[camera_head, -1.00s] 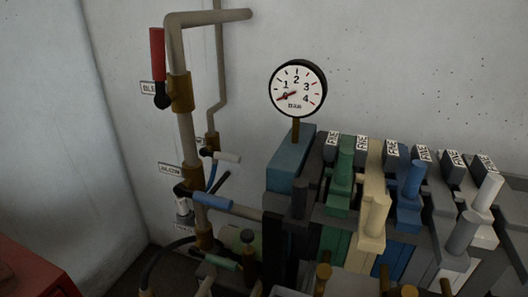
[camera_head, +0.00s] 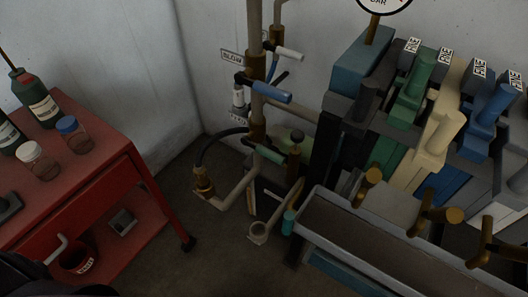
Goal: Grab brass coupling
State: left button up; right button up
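A brass coupling (camera_head: 203,181) shows left of centre, at the lower end of a black hose (camera_head: 212,143). It sits against the end of a beige pipe (camera_head: 234,193) low above the floor; I cannot tell whether it is joined to that pipe. Neither of my grippers is in view. A dark shape at the bottom left corner may be part of my own arm.
A red cart (camera_head: 95,183) with bottles and jars stands at left. Wall pipes carry a blue-handled valve (camera_head: 272,94) and a green-handled one (camera_head: 270,154). A grey trough (camera_head: 385,245) and coloured levers fill the right. Floor (camera_head: 215,250) between is clear.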

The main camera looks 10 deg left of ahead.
aim_at(200, 174)
jog(key=u, duration=1.05)
jog(key=j, duration=0.5)
jog(key=k, duration=0.05)
